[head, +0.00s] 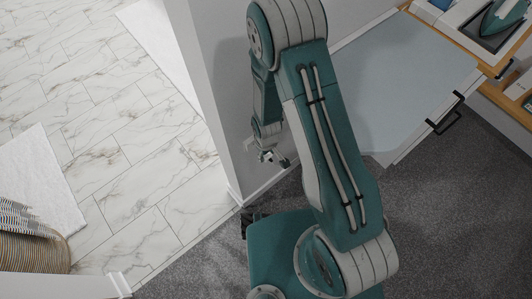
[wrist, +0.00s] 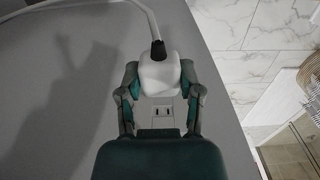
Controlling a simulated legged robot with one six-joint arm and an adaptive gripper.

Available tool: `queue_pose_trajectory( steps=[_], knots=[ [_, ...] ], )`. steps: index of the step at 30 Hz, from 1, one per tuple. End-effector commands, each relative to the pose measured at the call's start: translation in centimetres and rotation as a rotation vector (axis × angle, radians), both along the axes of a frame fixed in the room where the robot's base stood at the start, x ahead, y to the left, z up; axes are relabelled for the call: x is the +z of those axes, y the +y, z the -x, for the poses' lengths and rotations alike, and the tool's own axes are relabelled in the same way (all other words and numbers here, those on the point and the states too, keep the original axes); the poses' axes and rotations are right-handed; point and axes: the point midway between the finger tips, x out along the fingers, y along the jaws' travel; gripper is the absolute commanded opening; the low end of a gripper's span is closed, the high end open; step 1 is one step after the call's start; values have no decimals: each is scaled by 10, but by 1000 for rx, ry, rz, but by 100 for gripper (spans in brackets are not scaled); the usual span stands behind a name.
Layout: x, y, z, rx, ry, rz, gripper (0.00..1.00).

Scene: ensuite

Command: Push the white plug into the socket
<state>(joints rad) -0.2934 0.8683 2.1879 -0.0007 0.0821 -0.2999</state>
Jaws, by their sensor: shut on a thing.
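The white plug (wrist: 158,76) is a rounded block with a black collar and a white cable running up and left in the wrist view. My gripper (wrist: 159,71) has a finger on each side of the plug and is shut on it. The plug covers the upper part of the plate. Its prongs are hidden, and I cannot tell whether it touches the plate. In the head view my gripper (head: 270,156) is small, close to the wall corner; the plug is unclear there.
The grey wall (head: 228,88) ends in a corner beside the marble-tiled floor (head: 130,140). A desk or cabinet with an open pale panel and black handle (head: 444,121) stands at the right. A woven basket (head: 32,245) is at lower left. Dark carpet lies around my base.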

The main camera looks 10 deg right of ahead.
Motion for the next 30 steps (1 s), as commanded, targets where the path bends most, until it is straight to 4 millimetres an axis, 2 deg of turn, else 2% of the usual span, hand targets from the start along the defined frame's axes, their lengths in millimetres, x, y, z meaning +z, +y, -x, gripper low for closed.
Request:
queue_pose_trajectory(
  steps=[30],
  knots=[
    [0,5,-7,0,0,0,0]
  ],
)
